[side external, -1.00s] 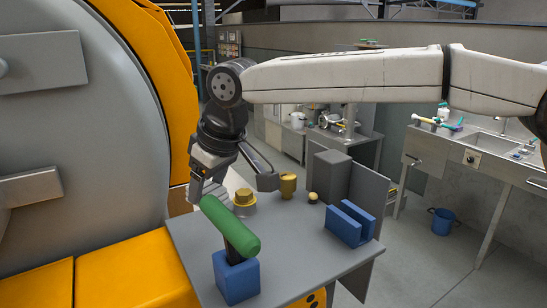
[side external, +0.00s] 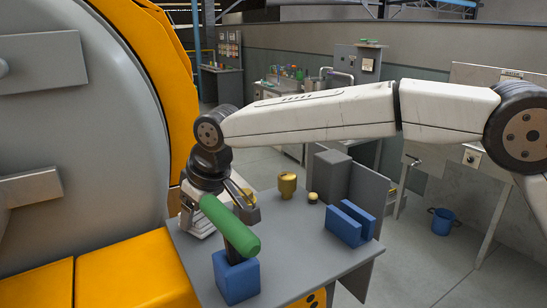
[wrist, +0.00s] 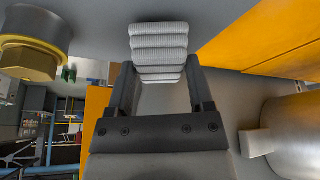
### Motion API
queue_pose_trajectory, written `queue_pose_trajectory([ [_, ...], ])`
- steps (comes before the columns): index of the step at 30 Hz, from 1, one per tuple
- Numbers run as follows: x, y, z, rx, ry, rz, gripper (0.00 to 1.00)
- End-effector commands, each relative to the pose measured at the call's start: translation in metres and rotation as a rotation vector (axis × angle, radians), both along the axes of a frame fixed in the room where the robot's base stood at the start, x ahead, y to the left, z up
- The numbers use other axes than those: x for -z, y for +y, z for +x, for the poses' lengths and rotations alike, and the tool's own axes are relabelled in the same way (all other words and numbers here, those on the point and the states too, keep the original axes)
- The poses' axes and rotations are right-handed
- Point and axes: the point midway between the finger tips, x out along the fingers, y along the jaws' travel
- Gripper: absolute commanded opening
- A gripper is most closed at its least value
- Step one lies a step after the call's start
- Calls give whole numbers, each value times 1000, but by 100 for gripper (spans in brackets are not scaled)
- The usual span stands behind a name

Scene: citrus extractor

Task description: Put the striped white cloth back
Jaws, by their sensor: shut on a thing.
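The striped white cloth (wrist: 158,42) is a folded, ribbed stack at the top middle of the wrist view. My gripper (wrist: 160,74) has one finger on each side of it and is shut on it. In the side view the cloth (side external: 192,224) shows partly at the left back of the grey table (side external: 300,270), close to the machine. My gripper (side external: 205,208) is low over that spot, and the green roller hides part of it. I cannot tell whether the cloth touches the table.
A green roller (side external: 230,228) stands tilted in a blue holder (side external: 237,278) in front of my gripper. A brass-coloured fitting (wrist: 30,58) is at the wrist view's left. A blue slotted block (side external: 350,225) and brass pieces (side external: 287,185) stand farther right. The orange-and-grey machine (side external: 80,130) borders the left.

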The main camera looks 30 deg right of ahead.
Motion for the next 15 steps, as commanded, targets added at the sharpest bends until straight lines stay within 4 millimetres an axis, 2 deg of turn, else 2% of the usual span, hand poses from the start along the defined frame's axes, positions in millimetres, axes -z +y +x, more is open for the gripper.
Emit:
queue_pose_trajectory([
  [14,6,0,0,0,0,0,12],
  [15,6,0,0,0,0,0,77],
])
